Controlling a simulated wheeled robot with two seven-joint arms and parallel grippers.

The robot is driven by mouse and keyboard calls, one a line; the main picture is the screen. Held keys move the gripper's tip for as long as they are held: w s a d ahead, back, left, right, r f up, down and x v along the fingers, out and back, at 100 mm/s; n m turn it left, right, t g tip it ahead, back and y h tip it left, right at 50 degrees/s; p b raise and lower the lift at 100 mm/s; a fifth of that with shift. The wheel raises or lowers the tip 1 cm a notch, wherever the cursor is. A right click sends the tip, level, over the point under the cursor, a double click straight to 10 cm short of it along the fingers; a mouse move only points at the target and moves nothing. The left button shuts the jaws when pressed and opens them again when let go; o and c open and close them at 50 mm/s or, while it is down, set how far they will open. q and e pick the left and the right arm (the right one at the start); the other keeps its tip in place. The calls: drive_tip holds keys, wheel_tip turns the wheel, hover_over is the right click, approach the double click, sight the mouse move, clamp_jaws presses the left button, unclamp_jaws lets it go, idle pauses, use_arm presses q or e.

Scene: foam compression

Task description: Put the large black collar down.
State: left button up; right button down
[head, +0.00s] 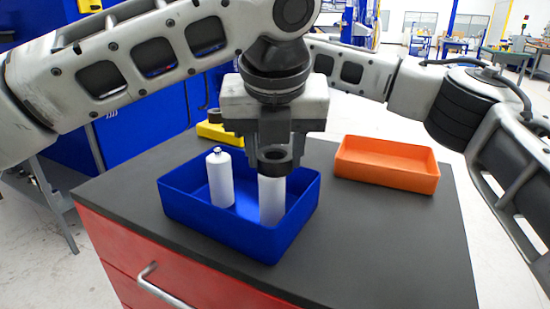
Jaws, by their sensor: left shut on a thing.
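My left gripper (274,150) points down over the blue bin (275,247) and is shut on the large black collar (276,167). The collar is a dark ring, held level just below the fingers. It lines up with the top of a white cylinder (271,200) standing upright in the right part of the bin. I cannot tell whether the collar sits around the cylinder's top or just above it. A white bottle (221,180) with a narrow neck stands upright in the bin to the left. My right gripper is not in view.
An orange tray (390,184), seemingly empty, lies at the right back of the dark tabletop (390,245). A yellow bin (207,130) with a small black part (214,115) stands behind the blue bin. The tabletop is clear at the front right. My right arm crosses behind.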

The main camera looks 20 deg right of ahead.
use_arm(q)
wheel_tip(320, 180, up, 11)
drive_tip(key=m+h, duration=0.1)
drive_tip(key=m, duration=0.3)
drive_tip(key=shift+m+g+h, duration=0.3)
drive_tip(key=shift+g, duration=0.2)
drive_tip(key=f, duration=0.9)
drive_tip(key=shift+w+a+f, duration=0.1)
drive_tip(key=shift+a+f, duration=0.15)
drive_tip(key=shift+f, duration=0.1)
drive_tip(key=shift+f, duration=0.5)
